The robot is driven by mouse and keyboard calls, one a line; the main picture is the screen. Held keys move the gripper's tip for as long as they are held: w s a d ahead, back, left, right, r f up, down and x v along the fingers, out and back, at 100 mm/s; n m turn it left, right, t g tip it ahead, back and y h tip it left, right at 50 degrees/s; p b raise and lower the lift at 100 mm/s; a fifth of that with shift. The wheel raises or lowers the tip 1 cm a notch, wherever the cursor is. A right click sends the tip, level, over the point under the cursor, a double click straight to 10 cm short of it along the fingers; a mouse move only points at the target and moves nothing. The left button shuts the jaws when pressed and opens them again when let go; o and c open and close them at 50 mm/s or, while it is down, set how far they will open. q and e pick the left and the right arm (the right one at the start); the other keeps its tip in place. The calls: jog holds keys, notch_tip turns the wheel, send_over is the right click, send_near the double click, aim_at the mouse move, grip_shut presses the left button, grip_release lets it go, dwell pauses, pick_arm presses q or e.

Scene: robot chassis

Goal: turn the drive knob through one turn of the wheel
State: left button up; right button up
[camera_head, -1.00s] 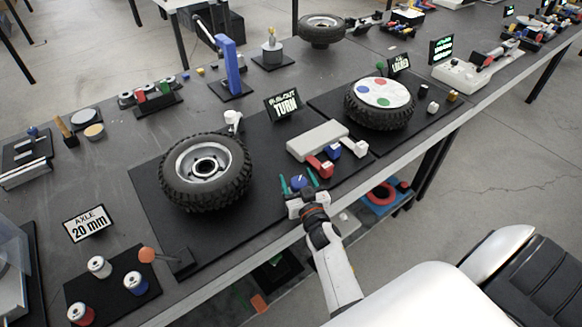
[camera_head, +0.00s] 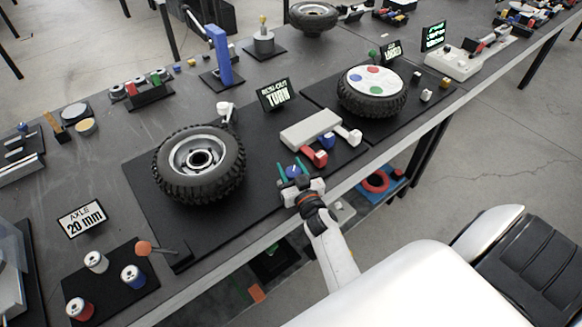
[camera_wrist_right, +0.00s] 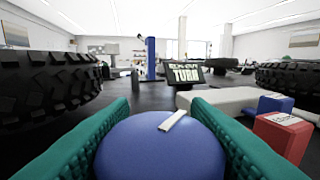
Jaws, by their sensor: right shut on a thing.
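The blue drive knob (camera_head: 293,171) with a white mark stands at the front edge of the black board. My right gripper (camera_head: 294,169) is shut on it, one teal finger pad on each side. In the right wrist view the knob (camera_wrist_right: 160,153) fills the bottom middle between the pads, its white mark slanting up to the right. The wheel (camera_head: 165,181), a black tyre on a pale rim, lies on the board to the left of the knob. It shows in part at the left of the wrist view (camera_wrist_right: 45,88). My left gripper is not in view.
Red and blue blocks (camera_head: 318,158) and a grey box (camera_head: 310,129) stand close to the right of the knob. A sign reading TURN (camera_head: 276,94) is behind. A second wheel (camera_head: 368,104) with coloured discs is farther right. The board between wheel and knob is clear.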

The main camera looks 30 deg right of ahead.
jog(key=n+y+p, duration=0.2)
jog(key=shift+r+y, duration=0.15)
jog(key=shift+y, duration=0.25)
jog(key=shift+a+n+y+p, duration=0.1)
jog(key=shift+n+y+p, duration=0.2)
jog(key=shift+n+y, duration=0.7)
jog(key=shift+a+n+y, duration=0.1)
jog(key=shift+n+y, duration=0.2)
jog(key=shift+y, duration=0.7)
jog(key=y, duration=0.1)
jog(key=n+y, duration=0.1)
jog(key=n+g+y+b, duration=0.1)
jog(key=y, duration=0.1)
jog(key=shift+a+f, duration=0.2)
jog(key=shift+f, duration=0.05)
jog(key=shift+s+a+n+g+y+b, duration=0.15)
jog(key=shift+n+g+y+b, duration=0.4)
jog(key=shift+n+y, duration=0.3)
jog(key=shift+a+n+g+y+b, duration=0.1)
jog(key=shift+n+g+y+b, duration=0.35)
jog(key=shift+n+g+y, duration=0.4)
jog(key=shift+r+y, duration=0.1)
jog(key=shift+y, duration=0.2)
jog(key=shift+a, duration=0.1)
jog(key=o, duration=1)
jog(key=shift+s, duration=0.1)
